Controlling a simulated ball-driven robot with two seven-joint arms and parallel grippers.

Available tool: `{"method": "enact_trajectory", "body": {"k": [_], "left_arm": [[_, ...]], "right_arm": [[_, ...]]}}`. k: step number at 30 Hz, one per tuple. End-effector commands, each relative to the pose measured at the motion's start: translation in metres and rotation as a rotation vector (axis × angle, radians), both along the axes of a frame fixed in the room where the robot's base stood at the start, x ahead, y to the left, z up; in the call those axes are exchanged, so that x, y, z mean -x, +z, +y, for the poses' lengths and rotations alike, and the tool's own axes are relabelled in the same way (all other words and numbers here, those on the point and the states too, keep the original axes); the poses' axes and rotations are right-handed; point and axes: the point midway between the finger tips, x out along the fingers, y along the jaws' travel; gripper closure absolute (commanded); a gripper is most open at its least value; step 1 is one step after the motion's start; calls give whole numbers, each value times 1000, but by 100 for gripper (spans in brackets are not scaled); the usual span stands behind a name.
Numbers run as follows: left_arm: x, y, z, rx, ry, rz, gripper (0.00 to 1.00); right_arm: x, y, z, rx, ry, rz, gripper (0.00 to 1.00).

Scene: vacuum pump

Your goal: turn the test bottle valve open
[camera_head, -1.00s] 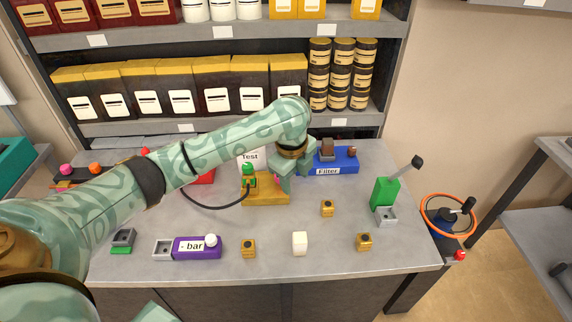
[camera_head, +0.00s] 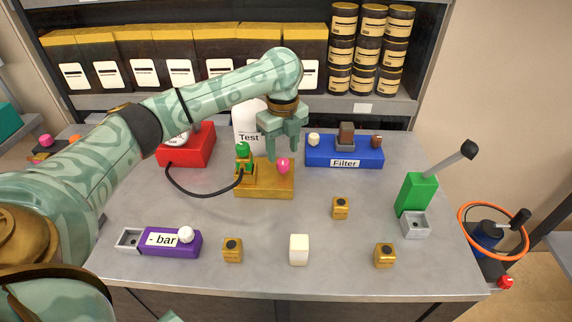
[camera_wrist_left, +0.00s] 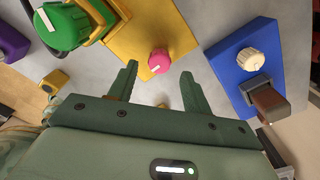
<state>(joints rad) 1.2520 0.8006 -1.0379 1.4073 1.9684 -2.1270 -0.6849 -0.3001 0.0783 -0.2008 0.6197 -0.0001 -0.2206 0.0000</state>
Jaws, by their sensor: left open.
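A gold base (camera_head: 265,187) stands mid-table in front of the white bottle marked Test (camera_head: 250,122). A green knob (camera_head: 243,149) on a gold fitting is at its left, with a dark hose. A pink knob (camera_head: 283,165) is at its right. My left gripper (camera_head: 283,150) is open and empty, pointing down just above and behind the pink knob. In the left wrist view, the pink knob (camera_wrist_left: 158,60) sits just beyond the gap between the open fingertips (camera_wrist_left: 159,71); contact cannot be told. The green knob (camera_wrist_left: 62,26) is at upper left there. My right gripper is out of view.
A blue Filter block (camera_head: 345,151) stands close at right, a red gauge box (camera_head: 188,150) at left. A purple "- bar" block (camera_head: 172,243), a white block (camera_head: 299,249) and small gold blocks (camera_head: 232,249) are in front. A green lever block (camera_head: 416,193) is at right.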

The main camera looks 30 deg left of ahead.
Motion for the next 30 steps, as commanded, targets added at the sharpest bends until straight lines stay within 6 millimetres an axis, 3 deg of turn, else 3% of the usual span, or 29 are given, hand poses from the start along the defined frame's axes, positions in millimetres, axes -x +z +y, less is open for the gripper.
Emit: {"method": "enact_trajectory", "body": {"k": [1, 6, 17, 21, 22, 30], "left_arm": [[0, -16, 0, 1, 0, 4, 51], [0, -32, 0, -1, -1, 2, 51], [0, -34, 0, -1, 0, -1, 51], [0, -34, 0, -1, 0, -1, 90], [0, -34, 0, -1, 0, -1, 96], [0, -31, 0, -1, 15, -1, 95]], "right_arm": [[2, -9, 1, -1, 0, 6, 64], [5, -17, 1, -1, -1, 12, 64], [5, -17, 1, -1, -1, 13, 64], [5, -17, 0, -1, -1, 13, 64], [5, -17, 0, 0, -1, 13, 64], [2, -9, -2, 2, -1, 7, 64]]}}
